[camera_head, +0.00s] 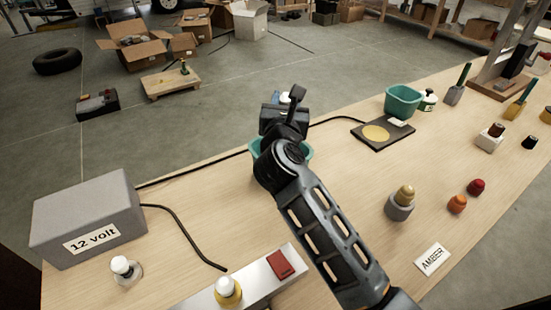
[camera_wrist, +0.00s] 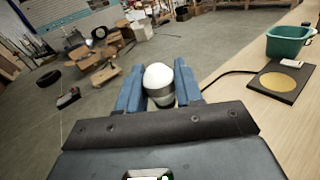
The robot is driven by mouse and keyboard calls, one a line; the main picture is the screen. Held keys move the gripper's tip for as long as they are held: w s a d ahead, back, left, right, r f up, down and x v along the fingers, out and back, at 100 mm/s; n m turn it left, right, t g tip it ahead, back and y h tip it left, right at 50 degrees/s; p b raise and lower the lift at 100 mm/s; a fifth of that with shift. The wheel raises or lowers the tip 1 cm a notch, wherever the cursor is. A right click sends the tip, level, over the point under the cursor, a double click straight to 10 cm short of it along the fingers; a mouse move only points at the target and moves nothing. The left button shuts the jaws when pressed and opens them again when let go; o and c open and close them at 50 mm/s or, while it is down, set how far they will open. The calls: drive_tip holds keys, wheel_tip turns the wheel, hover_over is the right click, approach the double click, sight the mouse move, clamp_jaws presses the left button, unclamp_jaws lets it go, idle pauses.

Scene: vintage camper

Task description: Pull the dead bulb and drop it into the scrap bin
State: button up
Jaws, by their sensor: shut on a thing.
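My gripper (camera_wrist: 159,88) is shut on a bulb (camera_wrist: 158,77) with a white dome and a grey lower part, between its blue fingers in the wrist view. In the head view my gripper (camera_head: 285,100) is raised over the far side of the bench, and only a sliver of the bulb shows. A teal container (camera_head: 308,151) stands behind and below my gripper, mostly hidden by my arm. A second teal container (camera_head: 403,102) stands further right and also shows in the wrist view (camera_wrist: 289,42). I cannot tell which is the scrap bin.
A grey "12 volt" box (camera_head: 88,219) stands at left beside a white bulb (camera_head: 121,266) in a holder. Another white bulb (camera_head: 227,288) sits in a yellow base on a metal panel. A dark pad (camera_head: 400,137), coloured caps and an "AMBER" card (camera_head: 433,259) lie right.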

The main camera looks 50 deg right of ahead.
wheel_tip(320, 180, down, 6)
drive_tip(key=b, duration=0.6)
drive_tip(key=o, duration=1.1)
drive_tip(key=b+v, duration=0.1)
drive_tip(key=v, duration=0.6)
drive_tip(key=shift+s+a, duration=0.25)
drive_tip(key=shift+a, duration=0.05)
